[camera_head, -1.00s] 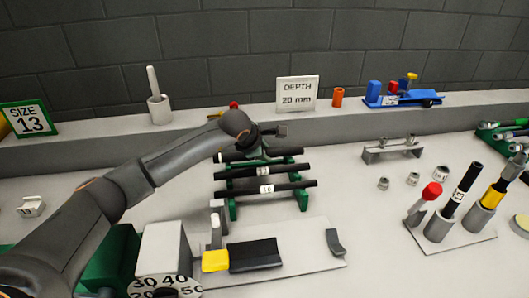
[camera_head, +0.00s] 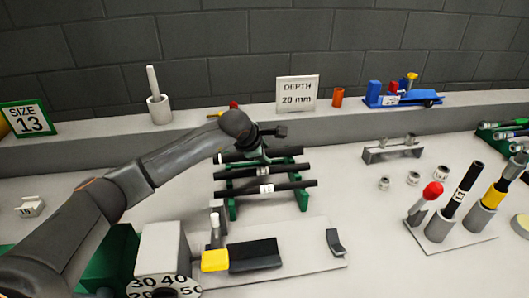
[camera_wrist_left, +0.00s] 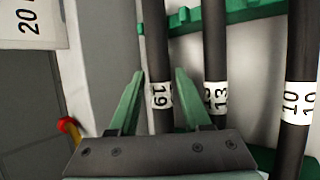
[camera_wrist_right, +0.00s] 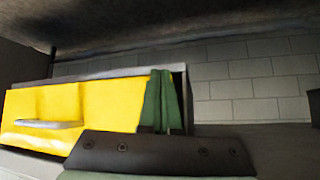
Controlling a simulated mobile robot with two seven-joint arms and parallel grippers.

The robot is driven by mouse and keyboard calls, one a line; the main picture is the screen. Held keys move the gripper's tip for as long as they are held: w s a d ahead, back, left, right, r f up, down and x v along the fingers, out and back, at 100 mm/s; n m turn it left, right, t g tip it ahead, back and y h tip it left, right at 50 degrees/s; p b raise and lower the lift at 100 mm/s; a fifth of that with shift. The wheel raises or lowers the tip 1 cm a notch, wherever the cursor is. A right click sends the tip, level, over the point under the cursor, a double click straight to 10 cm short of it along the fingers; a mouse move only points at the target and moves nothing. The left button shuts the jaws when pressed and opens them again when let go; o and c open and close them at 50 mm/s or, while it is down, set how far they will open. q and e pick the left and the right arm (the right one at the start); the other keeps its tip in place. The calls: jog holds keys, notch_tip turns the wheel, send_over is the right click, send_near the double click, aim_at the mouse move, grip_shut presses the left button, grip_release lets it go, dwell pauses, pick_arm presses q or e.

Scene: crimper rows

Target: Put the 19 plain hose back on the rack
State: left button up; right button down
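The 19 plain hose (camera_wrist_left: 157,60) is black with a white 19 label and lies along the back of the green rack (camera_head: 303,200). In the head view the hose (camera_head: 285,151) is partly behind my left gripper (camera_head: 262,148). In the left wrist view my left gripper (camera_wrist_left: 159,78) has its green fingers apart, one on each side of the hose near its label. The 13 hose (camera_wrist_left: 215,50) and the 10 hose (camera_wrist_left: 298,50) lie beside it on the rack. My right gripper (camera_wrist_right: 163,80) has its fingers together, with nothing seen between them.
A DEPTH 20 mm sign (camera_head: 297,94) stands on the ledge behind the rack. A plate with a black block (camera_head: 254,254) lies in front of it. To the right are a small grey rack (camera_head: 391,151), loose metal fittings and a stand (camera_head: 438,228) holding upright items.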

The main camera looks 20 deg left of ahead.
pick_arm(q)
jog(key=shift+o, duration=1.4)
jog(key=shift+f, duration=0.1)
jog(key=shift+r+p, duration=0.3)
jog(key=shift+p, duration=0.25)
notch_tip(320, 180, up, 7)
jog(key=p, duration=0.6)
jog(key=s+d+f+g+h+p, duration=0.1)
jog(key=s+d+f, duration=0.1)
jog(key=s+d, duration=0.4)
jog(key=s+d+f+g+h+p, duration=0.1)
jog(key=s+d+g, duration=0.1)
jog(key=s+d, duration=0.5)
jog(key=s+d+f+n+g+h+p, duration=0.1)
jog(key=s+d+f+g, duration=0.1)
jog(key=s+d, duration=0.5)
jog(key=shift+s+d+f, duration=0.15)
jog(key=shift+s+f, duration=0.05)
jog(key=shift+s, duration=1.05)
jog(key=shift+s+d+f, duration=0.1)
jog(key=shift+s+f, duration=0.05)
jog(key=shift+s, duration=1.1)
jog(key=shift+s+d+h, duration=0.3)
jog(key=shift+s, duration=0.4)
